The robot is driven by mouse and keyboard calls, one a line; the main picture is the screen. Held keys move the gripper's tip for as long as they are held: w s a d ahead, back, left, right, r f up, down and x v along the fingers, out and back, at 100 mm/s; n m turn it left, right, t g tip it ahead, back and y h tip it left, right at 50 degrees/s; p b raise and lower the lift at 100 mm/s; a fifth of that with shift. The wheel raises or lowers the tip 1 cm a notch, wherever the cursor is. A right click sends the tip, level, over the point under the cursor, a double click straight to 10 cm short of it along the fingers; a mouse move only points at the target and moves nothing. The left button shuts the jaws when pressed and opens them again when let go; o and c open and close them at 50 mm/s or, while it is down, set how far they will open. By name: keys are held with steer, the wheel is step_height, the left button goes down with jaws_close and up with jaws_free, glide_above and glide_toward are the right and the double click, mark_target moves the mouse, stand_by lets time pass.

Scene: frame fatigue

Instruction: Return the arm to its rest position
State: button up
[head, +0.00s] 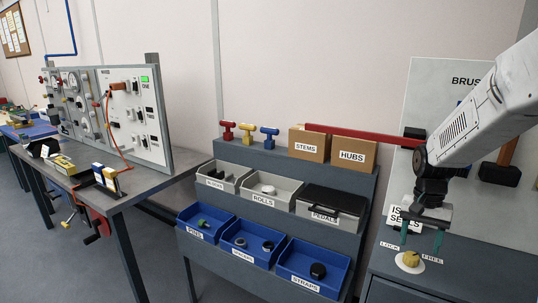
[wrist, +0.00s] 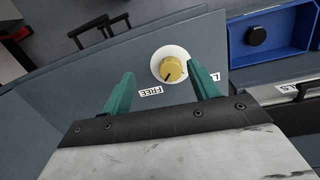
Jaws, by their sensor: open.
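My gripper (head: 421,241) is open, with its two green fingertips just above a yellow knob on the grey bench at the right of the head view. The knob (head: 410,259) sits on a white disc between labels reading LOCK and FREE. In the wrist view my gripper (wrist: 162,92) shows its green fingers spread, one on each side of the yellow knob (wrist: 173,69). The dark mark on the knob points down and to the left in the wrist view, toward the FREE label (wrist: 151,91).
A grey rack (head: 284,151) with bins stands left of my arm; a blue bin holds a black round part (head: 318,270). Boxes labelled STEMS (head: 309,145) and HUBS (head: 353,152) sit on top. A panel (head: 447,75) stands behind my arm. A workbench (head: 150,180) is at left.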

steer(key=s+a+r+n+t, duration=0.1)
steer(key=s+a+r+n, duration=0.3)
steer(key=s, duration=0.8)
steer(key=s+a+r+n+t, duration=0.1)
steer(key=s+a+r+n, duration=0.3)
steer(key=s+a+r, duration=0.5)
steer(key=shift+s+a+t, duration=0.4)
steer(key=shift+s+a, duration=0.8)
steer(key=shift+s, duration=0.85)
steer(key=shift+c, duration=0.3)
